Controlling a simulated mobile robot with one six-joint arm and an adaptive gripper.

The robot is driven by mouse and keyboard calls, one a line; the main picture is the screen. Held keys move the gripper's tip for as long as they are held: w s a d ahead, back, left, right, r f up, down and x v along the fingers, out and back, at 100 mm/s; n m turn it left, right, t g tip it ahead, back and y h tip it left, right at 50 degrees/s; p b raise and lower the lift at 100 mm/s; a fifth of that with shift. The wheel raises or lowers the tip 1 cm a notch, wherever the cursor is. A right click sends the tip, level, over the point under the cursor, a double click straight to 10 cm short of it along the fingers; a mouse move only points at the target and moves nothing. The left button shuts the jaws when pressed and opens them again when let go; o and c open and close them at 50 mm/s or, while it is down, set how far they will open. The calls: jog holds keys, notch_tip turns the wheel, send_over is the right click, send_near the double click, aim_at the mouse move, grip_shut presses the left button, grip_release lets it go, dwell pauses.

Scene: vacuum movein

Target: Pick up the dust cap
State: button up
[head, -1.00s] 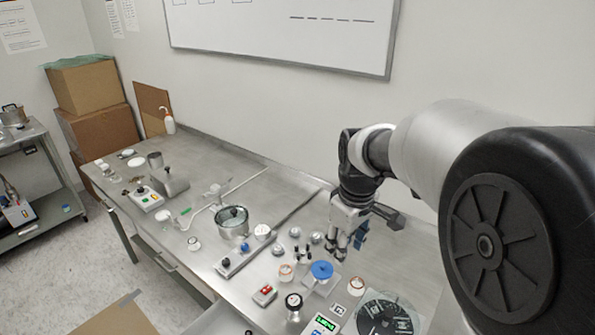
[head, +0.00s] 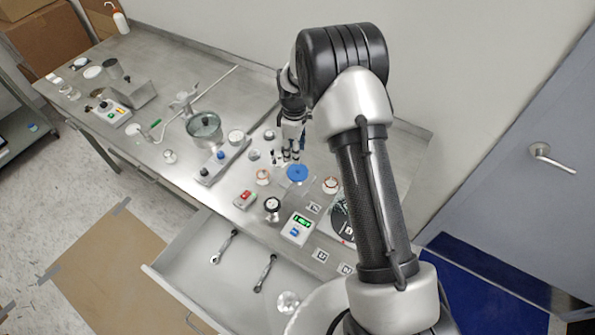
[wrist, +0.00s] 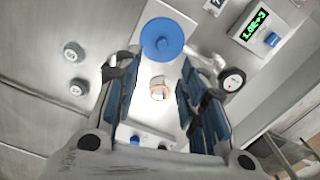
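A round blue cap (head: 297,173), which looks like the dust cap, sits among fittings on the steel bench in the head view. It also shows in the wrist view (wrist: 162,38) as a flat blue disc with a small dark centre, just beyond the fingertips. My gripper (head: 291,154) hangs pointing down above the bench, just behind the blue cap. In the wrist view my gripper (wrist: 153,72) is open, with blue-padded fingers wide apart and nothing held. A white and copper-coloured ring fitting (wrist: 159,88) shows between the fingers, below them.
A glass-lidded pot (head: 204,126) stands to the left. An open drawer (head: 215,285) juts out in front.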

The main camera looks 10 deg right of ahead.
aim_at(298, 168)
notch_tip(298, 168, down, 3)
jog(key=shift+f, duration=0.1)
jog(key=shift+s+d+f, duration=0.1)
jog(key=shift+d+f, duration=0.05)
jog(key=shift+f, duration=0.7)
jog(key=shift+s+d+f, duration=0.1)
jog(key=shift+f, duration=0.8)
jog(key=shift+s+d+f, duration=0.1)
jog(key=shift+d+f, duration=0.05)
jog(key=shift+f, duration=0.7)
jog(key=shift+c, duration=0.4)
jog(key=c, duration=0.8)
